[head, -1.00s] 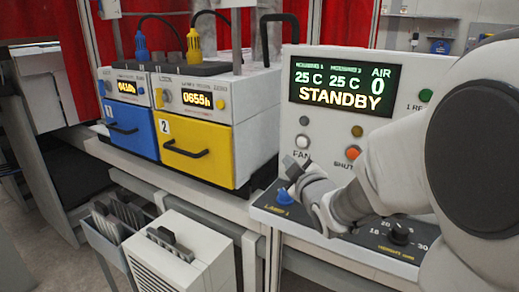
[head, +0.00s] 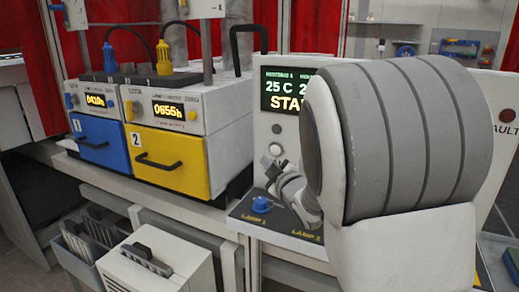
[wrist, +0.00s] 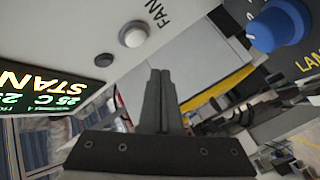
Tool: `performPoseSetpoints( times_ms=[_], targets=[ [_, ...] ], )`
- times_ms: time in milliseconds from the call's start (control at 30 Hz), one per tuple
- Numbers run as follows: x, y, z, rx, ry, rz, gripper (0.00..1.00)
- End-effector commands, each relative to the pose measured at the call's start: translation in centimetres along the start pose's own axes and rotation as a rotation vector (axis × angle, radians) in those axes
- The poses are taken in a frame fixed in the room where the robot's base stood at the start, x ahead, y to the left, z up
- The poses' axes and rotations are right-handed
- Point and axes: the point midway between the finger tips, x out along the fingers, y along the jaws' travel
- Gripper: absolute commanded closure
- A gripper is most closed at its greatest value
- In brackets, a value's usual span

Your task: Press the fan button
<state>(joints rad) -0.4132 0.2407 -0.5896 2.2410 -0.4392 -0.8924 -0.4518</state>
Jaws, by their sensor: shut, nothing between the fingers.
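The fan button is a round white button (head: 275,149) on the front of the pale control panel, left of my arm in the head view. In the wrist view the white button (wrist: 133,37) sits at upper left beside the word FAN, seen sideways. My gripper (head: 268,166) is shut and empty, just below the button in the head view. In the wrist view its fingertips (wrist: 160,72) lie below and slightly right of the button. They look apart from it, though the exact gap cannot be told. In the head view the FAN label is hidden.
A blue knob (head: 261,204) stands on the ledge below the button, and also shows in the wrist view (wrist: 281,26). A dark round button (head: 276,129) is above the fan button. The yellow drawer unit (head: 170,160) stands to the left. My arm hides much of the panel.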

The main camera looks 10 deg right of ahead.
Motion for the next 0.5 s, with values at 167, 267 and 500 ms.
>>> performPoseSetpoints(
  times_ms=[167, 267, 500],
  targets=[
    [1.6, 1.0, 1.4, -0.001, -0.001, 0.001, 1.00],
    [2.1, 1.4, 1.7, -0.001, 0.000, 0.000, 1.00],
    [2.6, 1.8, 2.0, 0.000, 0.000, -0.001, 1.00]
  ],
)
